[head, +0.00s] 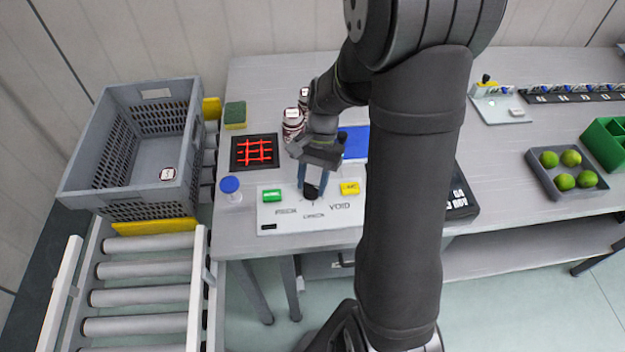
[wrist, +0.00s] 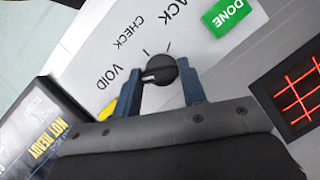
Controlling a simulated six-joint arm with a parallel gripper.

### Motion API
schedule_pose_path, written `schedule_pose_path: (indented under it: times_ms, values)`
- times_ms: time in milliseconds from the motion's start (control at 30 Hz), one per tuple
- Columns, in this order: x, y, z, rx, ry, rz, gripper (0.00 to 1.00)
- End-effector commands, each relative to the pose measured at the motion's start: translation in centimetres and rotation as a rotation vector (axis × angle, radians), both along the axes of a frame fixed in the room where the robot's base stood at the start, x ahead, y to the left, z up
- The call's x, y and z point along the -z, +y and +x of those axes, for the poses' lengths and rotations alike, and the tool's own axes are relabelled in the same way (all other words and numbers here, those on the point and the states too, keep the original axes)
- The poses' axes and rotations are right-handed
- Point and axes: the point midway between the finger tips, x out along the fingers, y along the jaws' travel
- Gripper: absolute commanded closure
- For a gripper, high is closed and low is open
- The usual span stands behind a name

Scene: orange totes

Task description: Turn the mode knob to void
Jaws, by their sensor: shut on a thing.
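The mode knob (head: 312,190) is a dark round dial on the pale control panel (head: 330,215), with the labels PACK, CHECK and VOID. In the wrist view the knob (wrist: 162,71) shows a white pointer line aimed left, towards the VOID label. My gripper (head: 313,180) reaches down over the panel, and its blue fingers (wrist: 164,85) are shut on the knob, one on each side. The left finger partly covers the area beside the VOID label.
The panel also bears a green DONE button (head: 272,196) and a yellow button (head: 350,188). A red-lit grid (head: 255,152) and a blue-topped button (head: 230,185) lie left. A dark device reading NOT READY (wrist: 48,135) is close by. A grey crate (head: 95,195) stands far left.

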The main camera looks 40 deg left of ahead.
Motion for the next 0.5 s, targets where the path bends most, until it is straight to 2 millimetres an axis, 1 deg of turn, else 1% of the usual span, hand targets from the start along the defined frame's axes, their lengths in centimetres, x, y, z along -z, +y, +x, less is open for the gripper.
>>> schedule_pose_path:
  times_ms: [133, 167, 200, 267, 500]
  values:
    - [-0.06, 0.04, 0.02, -0.001, -0.001, 0.002, 0.85]
    - [-0.06, 0.04, 0.02, -0.001, -0.001, 0.002, 0.58]
    - [-0.06, 0.04, 0.02, -0.001, -0.001, 0.002, 0.5]
    - [-0.06, 0.04, 0.01, 0.0, -0.001, 0.001, 0.4]
    - [-0.03, 0.02, 0.02, 0.001, -0.001, 0.001, 0.4]
